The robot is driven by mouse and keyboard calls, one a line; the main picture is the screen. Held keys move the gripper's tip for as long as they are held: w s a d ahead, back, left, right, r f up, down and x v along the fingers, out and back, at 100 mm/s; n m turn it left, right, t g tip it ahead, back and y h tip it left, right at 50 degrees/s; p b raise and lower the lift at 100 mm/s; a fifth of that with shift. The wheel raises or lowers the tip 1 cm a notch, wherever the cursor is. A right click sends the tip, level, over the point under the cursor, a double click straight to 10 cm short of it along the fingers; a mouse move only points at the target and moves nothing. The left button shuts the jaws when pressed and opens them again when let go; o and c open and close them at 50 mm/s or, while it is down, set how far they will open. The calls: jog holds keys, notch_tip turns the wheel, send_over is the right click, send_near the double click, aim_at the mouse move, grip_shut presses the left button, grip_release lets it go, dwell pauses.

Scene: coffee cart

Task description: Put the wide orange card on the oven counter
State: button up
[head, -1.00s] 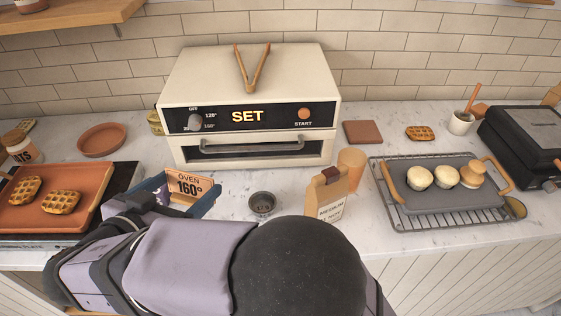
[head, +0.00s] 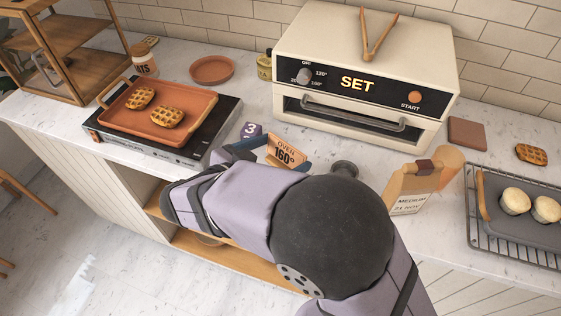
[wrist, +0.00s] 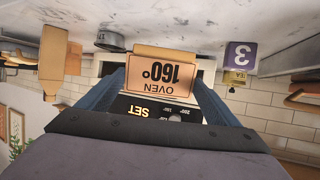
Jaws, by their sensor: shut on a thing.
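The wide orange card (head: 286,154) reads "OVEN 160°" and is held between the blue fingers of my gripper (head: 262,150), in front of the oven's lower left corner. In the wrist view the card (wrist: 150,80) appears upside down, with a tan strip along its edge nearest the counter, and a blue finger of my gripper (wrist: 160,88) on each side. I cannot tell whether the card touches the counter. The oven (head: 365,70) is cream, with "SET" lit on its panel. The pale marble oven counter (head: 330,150) lies in front of it.
A purple block marked 3 (head: 251,131) stands just behind the card. A small dark cup (head: 344,168) and a paper bag (head: 415,185) are to its right. A waffle tray on a hot plate (head: 155,110) is to the left. Tongs (head: 376,38) lie on the oven.

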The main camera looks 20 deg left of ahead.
aim_at(281, 165)
jog(key=shift+f+p, duration=0.5)
jog(key=shift+f, duration=1.35)
jog(key=shift+f+b, duration=0.2)
jog(key=shift+b, duration=0.2)
jog(key=o, duration=0.9)
jog(key=shift+r, duration=0.1)
jog(key=shift+o, duration=0.2)
jog(key=shift+r+p, duration=0.2)
jog(key=shift+p, duration=0.2)
jog(key=b+v, duration=0.4)
jog(key=v, duration=0.8)
